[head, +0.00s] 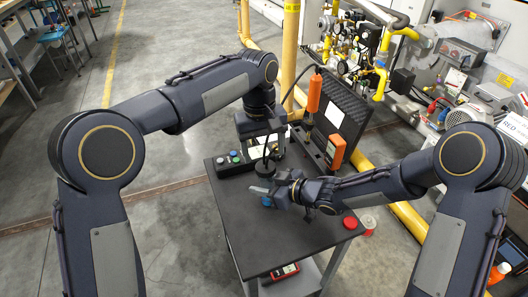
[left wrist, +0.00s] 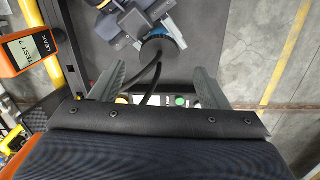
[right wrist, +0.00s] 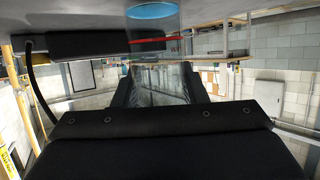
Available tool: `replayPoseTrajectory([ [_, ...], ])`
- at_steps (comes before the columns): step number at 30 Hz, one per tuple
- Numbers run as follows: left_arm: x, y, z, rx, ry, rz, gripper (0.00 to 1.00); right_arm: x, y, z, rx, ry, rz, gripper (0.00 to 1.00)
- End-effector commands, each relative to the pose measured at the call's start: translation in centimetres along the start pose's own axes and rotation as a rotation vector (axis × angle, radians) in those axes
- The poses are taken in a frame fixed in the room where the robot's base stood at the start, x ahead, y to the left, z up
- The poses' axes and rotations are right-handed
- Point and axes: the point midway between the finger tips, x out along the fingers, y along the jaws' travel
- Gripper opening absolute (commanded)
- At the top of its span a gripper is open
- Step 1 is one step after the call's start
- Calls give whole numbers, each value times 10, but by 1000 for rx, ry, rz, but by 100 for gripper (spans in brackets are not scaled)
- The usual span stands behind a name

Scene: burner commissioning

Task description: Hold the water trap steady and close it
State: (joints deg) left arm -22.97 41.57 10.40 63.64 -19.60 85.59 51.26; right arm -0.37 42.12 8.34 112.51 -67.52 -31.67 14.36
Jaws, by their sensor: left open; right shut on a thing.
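The water trap is a clear cylinder (right wrist: 155,72) with a blue end (right wrist: 152,11) and a thin red line, seen in the right wrist view between my right gripper's fingers. Its blue part (head: 267,201) shows low on the black cart top in the head view. My right gripper (head: 262,193) is shut on the trap from the side. In the left wrist view a dark round top with a blue edge (left wrist: 172,30) sits beside the right gripper, and a dark hose runs from it. My left gripper (left wrist: 158,82) is open above and apart from it.
A box with coloured buttons (head: 232,160) stands at the cart's back left. An open black case (head: 340,110) and an orange leak tester (left wrist: 28,49) are behind. A red disc (head: 350,222) lies at the right edge. The cart top's front (head: 275,245) is clear.

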Motion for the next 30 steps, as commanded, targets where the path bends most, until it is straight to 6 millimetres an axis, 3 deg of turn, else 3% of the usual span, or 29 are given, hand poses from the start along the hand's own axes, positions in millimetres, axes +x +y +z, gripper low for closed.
replayPoseTrajectory([
  [5,-2,0,0,-25,1,-1,66,0,0,-1,0,1,0,0],
  [15,-33,1,0,-467,2,-7,66,0,0,0,0,1,0,0],
  [26,-34,1,0,-502,0,-8,66,0,0,-1,0,1,0,0],
  [30,-26,1,0,-501,-1,-9,66,0,0,0,0,1,0,0],
])
